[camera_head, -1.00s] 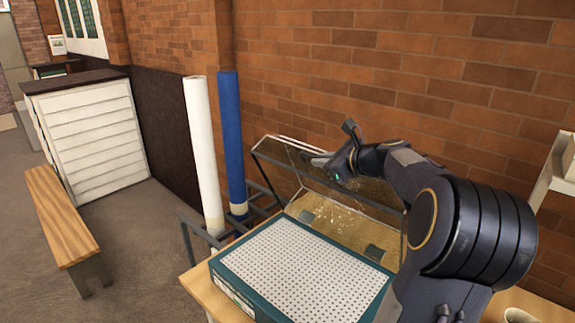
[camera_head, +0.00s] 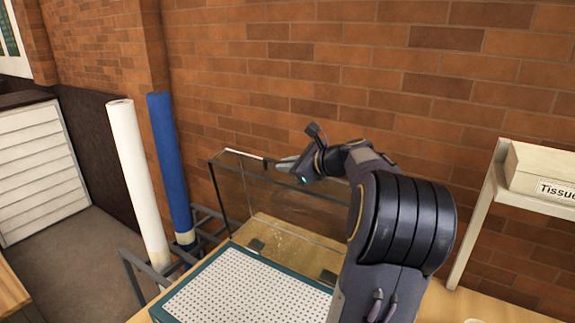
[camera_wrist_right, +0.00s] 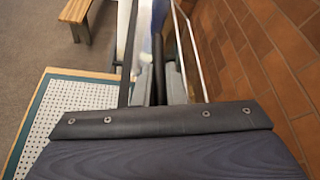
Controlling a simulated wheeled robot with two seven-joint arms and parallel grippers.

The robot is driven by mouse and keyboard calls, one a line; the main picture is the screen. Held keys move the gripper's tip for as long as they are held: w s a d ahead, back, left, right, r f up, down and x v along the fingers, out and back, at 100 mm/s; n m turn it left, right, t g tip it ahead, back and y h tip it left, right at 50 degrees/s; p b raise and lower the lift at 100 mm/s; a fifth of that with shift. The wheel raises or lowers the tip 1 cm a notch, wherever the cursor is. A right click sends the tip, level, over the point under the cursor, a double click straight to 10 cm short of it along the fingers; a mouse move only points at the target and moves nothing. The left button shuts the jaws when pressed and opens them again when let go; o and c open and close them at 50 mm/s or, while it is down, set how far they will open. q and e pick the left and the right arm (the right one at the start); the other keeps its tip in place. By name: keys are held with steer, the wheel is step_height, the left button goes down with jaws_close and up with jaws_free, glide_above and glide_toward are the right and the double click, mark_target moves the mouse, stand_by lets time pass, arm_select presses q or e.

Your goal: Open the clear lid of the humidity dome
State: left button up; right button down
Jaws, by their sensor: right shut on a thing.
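The humidity dome's teal base (camera_head: 160,309) stands on the wooden table with a white perforated panel (camera_head: 243,288) on top. Its clear, dark-framed lid (camera_head: 236,192) stands raised, roughly upright, along the back side, with small hinge plates at its foot. My right gripper (camera_head: 284,165) is at the lid's top edge, shut on it, with the arm reaching in from the right. In the right wrist view the gripper's grey fingers (camera_wrist_right: 158,92) close around a dark edge, partly hidden by my wrist. My left gripper is not in view.
A brick wall (camera_head: 400,70) rises close behind the lid. A white roll (camera_head: 137,180) and a blue roll (camera_head: 170,160) stand in a metal rack to the left. A shelf (camera_head: 480,215) with a tissue box (camera_head: 540,172) is at the right.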

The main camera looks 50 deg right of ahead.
steer(key=c, duration=1.5)
jaws_free()
steer(key=shift+f, duration=0.15)
steer(key=shift+b+v, duration=0.9)
steer(key=shift+v, duration=3.05)
